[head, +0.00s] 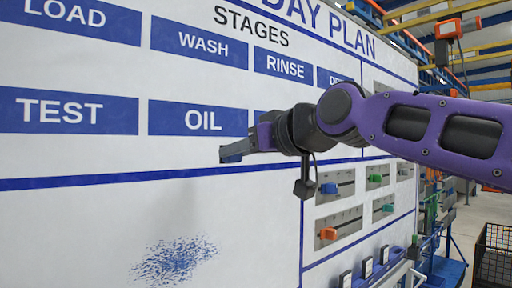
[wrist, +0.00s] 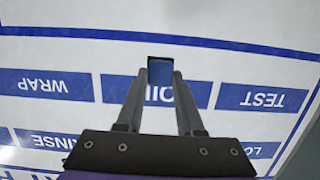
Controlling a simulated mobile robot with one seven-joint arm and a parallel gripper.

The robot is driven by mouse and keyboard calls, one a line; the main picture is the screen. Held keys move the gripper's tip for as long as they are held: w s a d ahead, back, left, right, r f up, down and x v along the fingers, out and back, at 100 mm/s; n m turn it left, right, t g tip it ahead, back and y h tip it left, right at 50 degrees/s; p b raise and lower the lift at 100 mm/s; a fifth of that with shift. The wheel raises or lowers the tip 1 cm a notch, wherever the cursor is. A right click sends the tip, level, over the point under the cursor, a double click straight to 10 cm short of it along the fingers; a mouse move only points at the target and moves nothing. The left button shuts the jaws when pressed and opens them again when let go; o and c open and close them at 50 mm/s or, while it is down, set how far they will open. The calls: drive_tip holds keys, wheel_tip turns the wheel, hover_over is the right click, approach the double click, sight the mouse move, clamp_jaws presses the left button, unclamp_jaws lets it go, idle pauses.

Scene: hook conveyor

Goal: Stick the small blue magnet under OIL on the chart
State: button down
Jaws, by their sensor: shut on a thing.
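The chart (head: 80,220) is a white upright board with blue labels. The OIL label (head: 198,118) sits right of TEST (head: 68,112) in the head view. My gripper (head: 234,151) is in front of the chart near OIL's lower right corner in that view. In the wrist view the chart is upside down and my gripper (wrist: 160,76) covers part of OIL (wrist: 159,95). It is shut on the small blue magnet (wrist: 160,70), which lies over white space just below OIL. I cannot tell whether the magnet touches the chart.
A blue line (head: 120,180) runs across the chart below the labels. Blue speckles (head: 175,260) mark the white area lower down. Slider panels (head: 335,187) with coloured knobs are on the right. A wire basket (head: 495,255) stands at the far right.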

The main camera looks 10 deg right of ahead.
drive_tip(key=shift+w+a+r+p, duration=0.1)
drive_tip(key=shift+w+a+p, duration=0.95)
drive_tip(key=shift+w, duration=0.45)
drive_tip(key=shift+r+p+x, duration=0.2)
drive_tip(key=shift+p+x, duration=0.05)
drive_tip(key=shift+x, duration=0.85)
drive_tip(key=shift+r+p+x, duration=0.25)
drive_tip(key=shift+x, duration=0.85)
drive_tip(key=shift+w+a+f, duration=0.15)
drive_tip(key=shift+w+a, duration=0.1)
drive_tip(key=shift+w, duration=0.1)
drive_tip(key=shift+c, duration=2.3)
unclamp_jaws()
drive_tip(key=shift+d, duration=0.1)
